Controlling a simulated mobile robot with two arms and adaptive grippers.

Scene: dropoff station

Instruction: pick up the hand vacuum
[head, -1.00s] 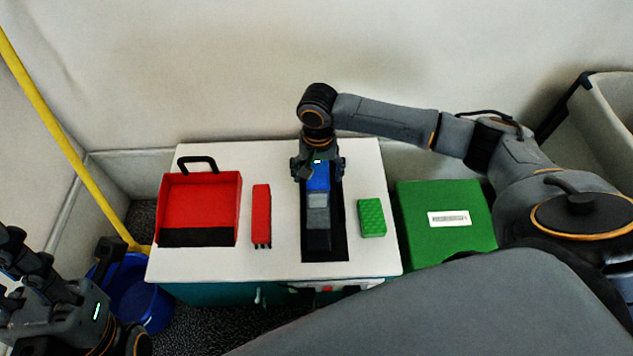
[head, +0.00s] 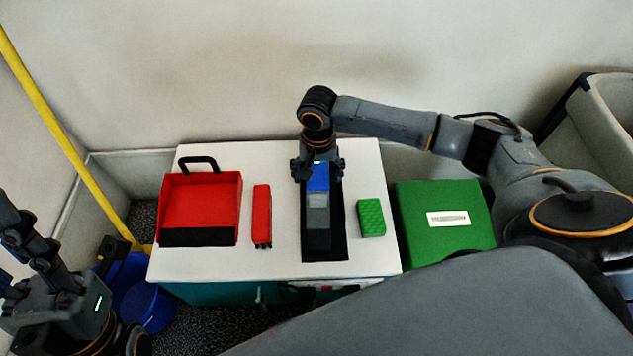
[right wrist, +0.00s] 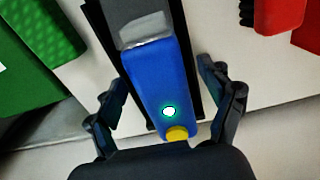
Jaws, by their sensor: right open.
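The hand vacuum (head: 317,205) lies on a black mat (head: 325,254) on the white table. Its blue end points toward the wall and its grey nozzle end toward me. It also shows in the right wrist view (right wrist: 160,80), with a yellow tip and a lit white-green spot. My right gripper (head: 317,172) is over the blue end, its fingers open on either side of it; in the right wrist view a gap shows between each finger and the blue body. My left gripper (head: 45,260) is at the lower left, away from the table; its fingers' opening is unclear.
On the white table (head: 275,265) stand a red dustpan-like bin (head: 202,203), a red block-shaped thing (head: 262,215) and a green sponge (head: 371,217). A green box (head: 440,235) is right of the table. A blue bucket (head: 150,305) and yellow pole (head: 70,145) are at left.

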